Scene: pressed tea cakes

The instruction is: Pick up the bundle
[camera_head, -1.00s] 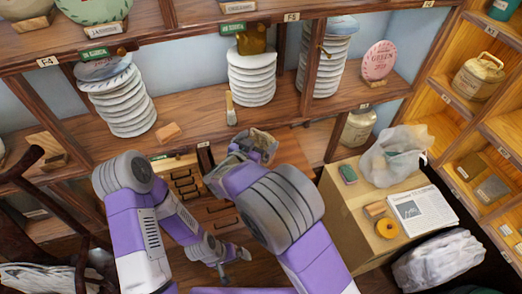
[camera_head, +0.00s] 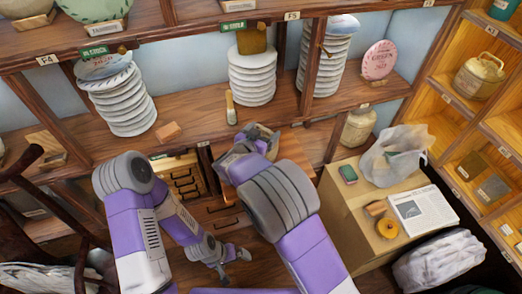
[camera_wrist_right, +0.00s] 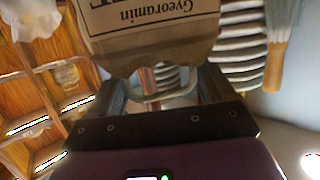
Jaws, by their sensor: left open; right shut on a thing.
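My right gripper (camera_head: 258,143) is shut on a paper-wrapped thing (camera_head: 263,130), raised in front of the shelf. In the right wrist view this wrapped thing (camera_wrist_right: 150,28) is beige, with a printed label and a ragged lower edge, above and between the fingers. I cannot tell whether it is the bundle. My arm hides part of it in the head view. My left gripper (camera_head: 235,264) is open and empty, low in front of the drawers.
Stacks of pale round cakes (camera_head: 252,82) stand on the shelf (camera_head: 195,108) behind. To the right, a cabinet (camera_head: 335,205) holds a bag (camera_head: 393,155), a newspaper (camera_head: 422,210) and a tape roll (camera_head: 388,229).

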